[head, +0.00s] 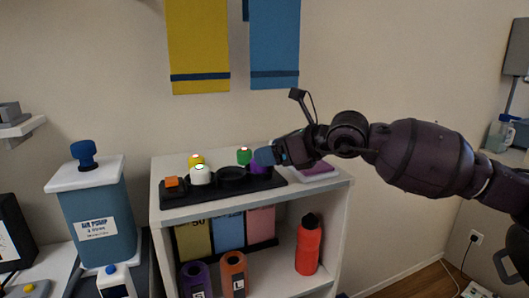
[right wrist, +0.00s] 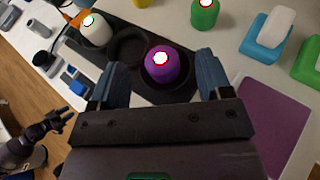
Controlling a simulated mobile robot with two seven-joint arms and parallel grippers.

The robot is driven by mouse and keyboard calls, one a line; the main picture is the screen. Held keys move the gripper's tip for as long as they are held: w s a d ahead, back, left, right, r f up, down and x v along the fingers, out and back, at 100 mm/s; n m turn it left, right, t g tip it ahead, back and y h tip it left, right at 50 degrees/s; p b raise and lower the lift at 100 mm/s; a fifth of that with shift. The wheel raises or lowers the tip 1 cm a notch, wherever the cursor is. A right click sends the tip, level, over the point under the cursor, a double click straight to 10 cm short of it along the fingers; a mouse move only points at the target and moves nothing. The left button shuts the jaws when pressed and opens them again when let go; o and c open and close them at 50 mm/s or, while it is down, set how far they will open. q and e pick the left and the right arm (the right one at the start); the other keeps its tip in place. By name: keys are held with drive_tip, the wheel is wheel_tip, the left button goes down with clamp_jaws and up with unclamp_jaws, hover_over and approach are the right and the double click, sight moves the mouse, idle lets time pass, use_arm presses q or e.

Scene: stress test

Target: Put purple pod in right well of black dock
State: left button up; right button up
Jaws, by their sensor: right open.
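The black dock (head: 222,190) lies on top of the white shelf unit. The purple pod (right wrist: 167,66) stands upright in the dock's right well, with a lit red and white top. In the head view the purple pod (head: 257,169) is partly hidden by my gripper. The middle well (right wrist: 128,46) is empty, and a white pod (head: 201,175) stands in the left well. My right gripper (right wrist: 160,68) is open, with one blue finger on each side of the purple pod; I cannot tell whether they touch it. My left gripper (right wrist: 62,121) shows small at lower left in the right wrist view.
A yellow pod (head: 196,160) and a green pod (head: 244,156) stand behind the dock. An orange block (head: 171,182) sits at its left end. A purple pad (right wrist: 272,125) lies right of the dock. Bottles stand on the shelf below, including a red one (head: 308,246).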

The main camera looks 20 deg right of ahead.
drive_tip(key=v, duration=0.8)
drive_tip(key=shift+p, duration=0.45)
